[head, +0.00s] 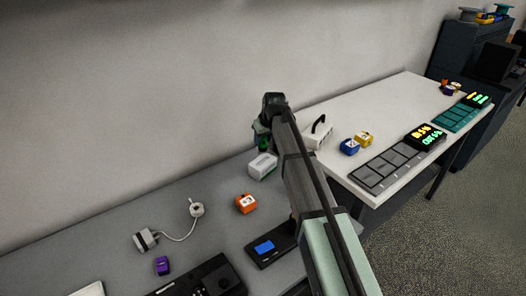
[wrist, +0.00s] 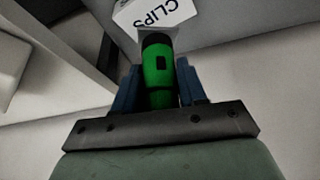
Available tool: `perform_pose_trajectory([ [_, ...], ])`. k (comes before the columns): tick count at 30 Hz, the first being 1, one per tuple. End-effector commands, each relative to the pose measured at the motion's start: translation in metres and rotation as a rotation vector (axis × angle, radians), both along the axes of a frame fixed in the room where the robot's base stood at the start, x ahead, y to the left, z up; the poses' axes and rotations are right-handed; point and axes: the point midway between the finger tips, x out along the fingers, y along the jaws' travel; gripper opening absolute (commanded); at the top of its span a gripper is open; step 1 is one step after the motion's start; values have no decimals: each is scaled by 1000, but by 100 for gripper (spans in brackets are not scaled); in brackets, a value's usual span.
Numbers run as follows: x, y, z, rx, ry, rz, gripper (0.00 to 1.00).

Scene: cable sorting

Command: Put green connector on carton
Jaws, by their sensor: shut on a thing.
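The green connector (head: 264,144) is held between the fingers of my gripper (head: 263,132). In the wrist view the green connector (wrist: 158,66), with a black end, sits between the two blue-grey fingers of my gripper (wrist: 158,88). The carton (head: 262,168) is a small white box on the grey table, just below the connector in the head view. In the wrist view the carton (wrist: 150,14) shows the word CLIPS beyond the connector's black end. I cannot tell whether the connector touches it. My arm hides part of the table to the right.
An orange block (head: 246,203), a white adapter with a cable (head: 146,239) and a purple block (head: 162,265) lie on the grey table. A device with a blue screen (head: 268,246) is in front. The white table (head: 390,100) holds blue and yellow blocks and panels.

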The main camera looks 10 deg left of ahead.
Motion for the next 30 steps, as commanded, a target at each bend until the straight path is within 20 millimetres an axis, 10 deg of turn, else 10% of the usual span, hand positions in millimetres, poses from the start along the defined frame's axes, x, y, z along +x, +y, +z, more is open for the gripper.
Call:
perform_pose_trajectory([
  [15, 0, 0, -51, 0, 0, 0, 5],
  [28, 0, 0, -57, 0, -1, 0, 5],
  [29, 0, 0, -57, 0, -1, 0, 43],
  [30, 0, 0, -57, 0, -1, 0, 47],
])
